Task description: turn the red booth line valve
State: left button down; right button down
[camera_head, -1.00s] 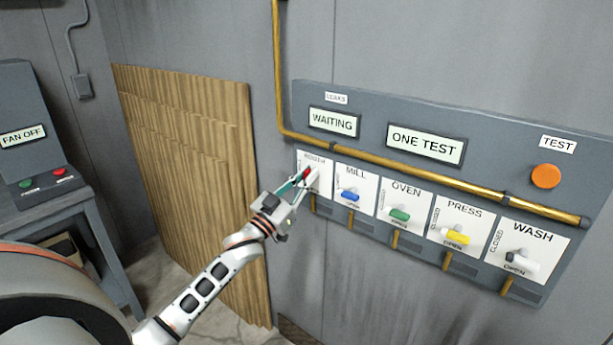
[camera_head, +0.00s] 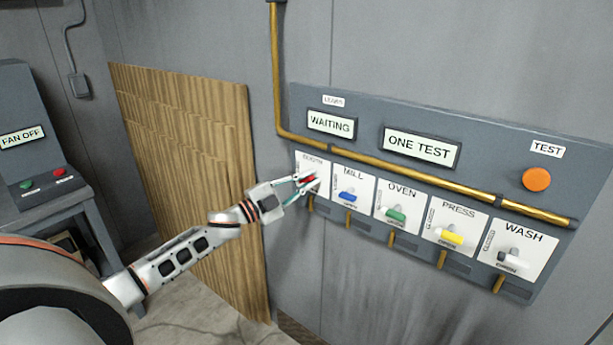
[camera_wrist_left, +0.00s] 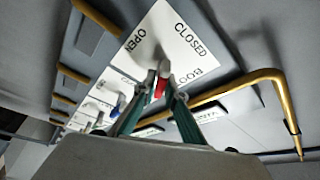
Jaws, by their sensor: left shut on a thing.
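The red booth valve handle (camera_head: 308,179) is on the white BOOTH plate (camera_head: 322,165), at the left end of the grey valve panel. My left gripper (camera_head: 304,181) reaches it from the left, its fingers shut on the handle. In the left wrist view the red handle (camera_wrist_left: 160,88) shows between the fingertips, and the plate (camera_wrist_left: 172,45) reads OPEN and CLOSED beyond it. The fingers hide part of the handle, so its exact angle is hard to tell. My right gripper is not in view.
To the right are the blue MILL (camera_head: 347,197), green OVEN (camera_head: 395,214), yellow PRESS (camera_head: 449,236) and white WASH (camera_head: 512,258) valves. A brass pipe (camera_head: 400,168) runs above them. Signs read WAITING (camera_head: 331,123) and ONE TEST (camera_head: 419,147). An orange TEST button (camera_head: 537,179) is at right.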

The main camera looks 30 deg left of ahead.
pick_arm(q)
jog(key=m+g+p, duration=0.1)
jog(key=m, duration=0.2)
jog(key=shift+m+p, duration=0.3)
jog(key=shift+m, duration=0.1)
jog(key=shift+d+f+m+g+p, duration=0.1)
jog(key=shift+f+m+g+p, duration=0.15)
jog(key=shift+m+g+p, duration=0.75)
jog(key=shift+f+m+t, duration=0.1)
jog(key=shift+m+t, duration=0.2)
jog(key=shift+m, duration=0.1)
jog(key=c, duration=2.2)
grip_release()
jog(key=shift+o, duration=0.2)
jog(key=shift+s, duration=0.1)
jog(key=v, duration=1.2)
